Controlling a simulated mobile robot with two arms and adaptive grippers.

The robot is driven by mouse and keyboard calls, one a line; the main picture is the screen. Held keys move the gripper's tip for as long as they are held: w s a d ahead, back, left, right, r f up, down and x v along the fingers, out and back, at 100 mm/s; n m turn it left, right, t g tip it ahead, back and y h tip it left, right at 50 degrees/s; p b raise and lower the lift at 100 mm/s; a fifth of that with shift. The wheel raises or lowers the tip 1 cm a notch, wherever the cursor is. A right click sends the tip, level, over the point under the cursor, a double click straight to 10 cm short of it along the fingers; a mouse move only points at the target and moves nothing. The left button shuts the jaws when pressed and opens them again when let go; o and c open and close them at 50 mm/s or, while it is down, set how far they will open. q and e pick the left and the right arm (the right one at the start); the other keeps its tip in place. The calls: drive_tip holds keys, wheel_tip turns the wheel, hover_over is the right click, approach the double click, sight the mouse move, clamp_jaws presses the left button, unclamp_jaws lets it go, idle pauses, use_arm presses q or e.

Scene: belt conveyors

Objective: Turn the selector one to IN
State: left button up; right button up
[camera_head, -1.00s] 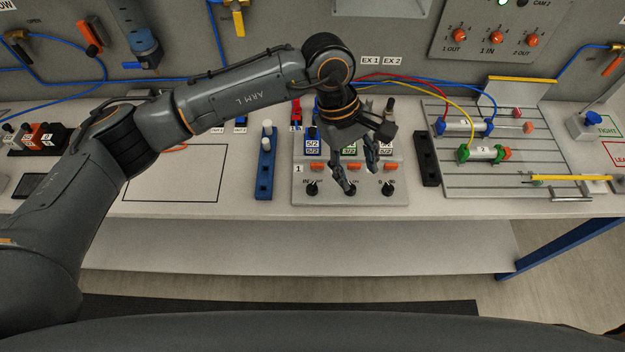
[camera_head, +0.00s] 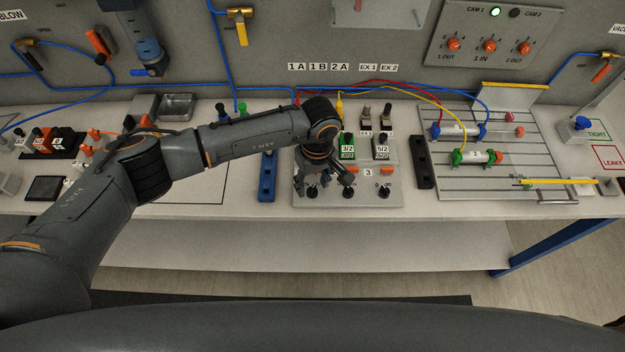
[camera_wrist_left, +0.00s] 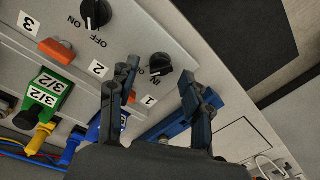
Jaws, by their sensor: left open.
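Selector one is a black knob (camera_wrist_left: 160,63) on the grey panel (camera_wrist_left: 130,45), beside the label "1" and the lettering "IN" in the left wrist view. In the head view this knob (camera_head: 312,191) is the leftmost of the row at the panel's front edge. My left gripper (camera_wrist_left: 159,74) is open, with one finger on each side of the knob and a gap to it. In the head view the left gripper (camera_head: 323,182) points down over the panel's left part. Whether a finger touches the knob, and its exact pointer direction, I cannot tell.
Another black knob (camera_wrist_left: 96,13) with ON and OFF lettering sits farther along the panel. A green 3/2 valve block (camera_wrist_left: 45,95) stands behind it. A blue holder (camera_head: 267,177) is just left of the panel, and a dark slotted block (camera_head: 424,163) is to its right.

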use_arm(q)
drive_tip(key=shift+f, duration=0.7)
